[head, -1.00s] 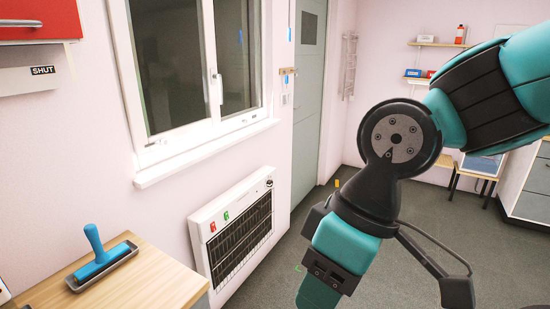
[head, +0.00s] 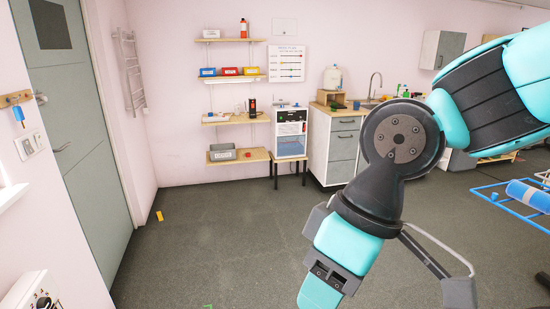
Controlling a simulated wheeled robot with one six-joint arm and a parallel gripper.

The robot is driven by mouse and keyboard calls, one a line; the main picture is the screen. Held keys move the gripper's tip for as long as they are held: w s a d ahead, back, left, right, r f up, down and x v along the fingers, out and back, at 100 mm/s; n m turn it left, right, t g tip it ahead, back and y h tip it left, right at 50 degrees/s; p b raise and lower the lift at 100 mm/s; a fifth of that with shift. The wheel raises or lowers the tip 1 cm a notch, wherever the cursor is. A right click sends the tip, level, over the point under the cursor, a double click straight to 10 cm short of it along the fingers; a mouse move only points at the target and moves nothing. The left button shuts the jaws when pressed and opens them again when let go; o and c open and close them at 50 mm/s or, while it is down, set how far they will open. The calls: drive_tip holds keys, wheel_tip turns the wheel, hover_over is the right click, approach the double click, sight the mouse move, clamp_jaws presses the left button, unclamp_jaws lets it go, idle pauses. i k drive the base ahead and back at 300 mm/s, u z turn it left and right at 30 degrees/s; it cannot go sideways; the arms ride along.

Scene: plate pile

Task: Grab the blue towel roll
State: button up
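A blue cylinder (head: 527,195) that looks like the blue towel roll lies at the right edge of the head view. It is near a low light-blue frame on the floor, and I cannot tell whether it rests on the frame. My arm hangs in the right half of the view, to the left of the roll.
A wide grey floor (head: 230,240) is clear in the middle. The light-blue frame (head: 492,187) stands low at right. Cabinets (head: 342,150) and a white unit (head: 291,132) line the back wall, beside shelves (head: 236,117). A door (head: 85,130) is at left.

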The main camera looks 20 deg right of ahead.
sight(532, 197)
drive_tip(key=z, duration=0.9)
drive_tip(key=i, duration=1.1)
drive_tip(key=z, duration=1)
drive_tip(key=i, duration=1.1)
drive_tip(key=z, duration=0.15)
